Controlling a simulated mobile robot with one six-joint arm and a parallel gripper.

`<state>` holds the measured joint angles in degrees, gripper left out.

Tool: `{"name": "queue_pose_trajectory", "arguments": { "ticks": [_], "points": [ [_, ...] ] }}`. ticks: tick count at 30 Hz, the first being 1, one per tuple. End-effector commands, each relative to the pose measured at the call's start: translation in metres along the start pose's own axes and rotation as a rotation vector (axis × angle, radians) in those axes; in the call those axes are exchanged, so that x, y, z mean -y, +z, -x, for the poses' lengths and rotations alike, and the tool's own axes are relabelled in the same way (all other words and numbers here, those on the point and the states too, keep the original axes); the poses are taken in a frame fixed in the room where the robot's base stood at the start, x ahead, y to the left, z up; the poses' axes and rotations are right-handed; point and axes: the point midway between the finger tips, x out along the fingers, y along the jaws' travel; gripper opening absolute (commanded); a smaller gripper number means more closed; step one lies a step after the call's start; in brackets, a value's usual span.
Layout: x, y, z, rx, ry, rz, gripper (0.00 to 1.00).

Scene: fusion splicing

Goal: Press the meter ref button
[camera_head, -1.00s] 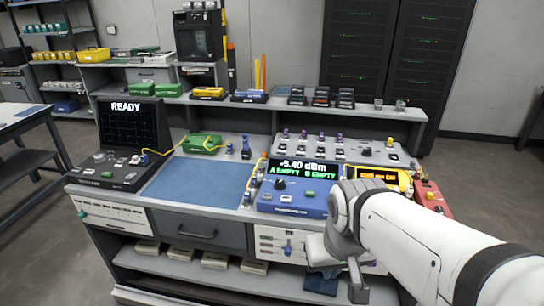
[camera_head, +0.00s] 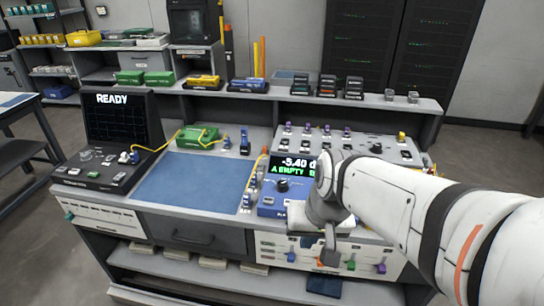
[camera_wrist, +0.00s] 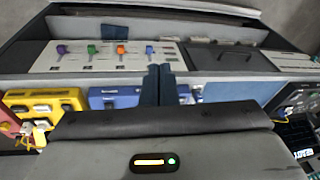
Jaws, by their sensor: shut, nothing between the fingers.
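The blue meter (camera_head: 270,207) stands on the bench, its screen partly readable as "-5.40" and "A EMPTY". A dark knob and a pale button show on its face, but my arm covers its right part. I cannot tell which button is ref. The meter's blue front also shows in the wrist view (camera_wrist: 115,97), left of the fingers. My gripper (camera_head: 330,258) points down in front of the bench's front edge, right of the meter's visible part. In the wrist view the dark fingers (camera_wrist: 158,72) are together and empty, apart from the meter.
A blue mat (camera_head: 195,182) lies left of the meter, beside a black console (camera_head: 110,150) reading "READY". A yellow device (camera_wrist: 45,103) and red device (camera_wrist: 8,124) stand on the meter's other side. A panel with coloured sliders (camera_head: 365,258) fronts the bench below.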

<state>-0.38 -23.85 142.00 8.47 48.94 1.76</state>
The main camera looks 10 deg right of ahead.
Motion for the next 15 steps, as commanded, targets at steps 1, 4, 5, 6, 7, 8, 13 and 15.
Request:
{"name": "queue_pose_trajectory", "arguments": {
  "ticks": [1,4,5,6,7,8,13,15],
  "points": [
    [0.010,-0.012,-0.002,0.005,-0.055,-0.078,0.00],
    [0.032,-0.043,-0.009,0.001,-0.189,-0.286,0.00],
    [0.038,-0.054,-0.012,-0.001,-0.229,-0.359,0.00],
    [0.044,-0.070,-0.015,-0.005,-0.280,-0.459,0.00],
    [0.048,-0.082,-0.018,-0.009,-0.316,-0.534,0.00],
    [0.051,-0.094,-0.020,-0.013,-0.350,-0.612,0.00],
    [0.047,-0.163,-0.041,-0.037,-0.503,-1.067,0.00],
    [0.038,-0.187,-0.051,-0.050,-0.544,-1.244,0.00]
  ]
}}
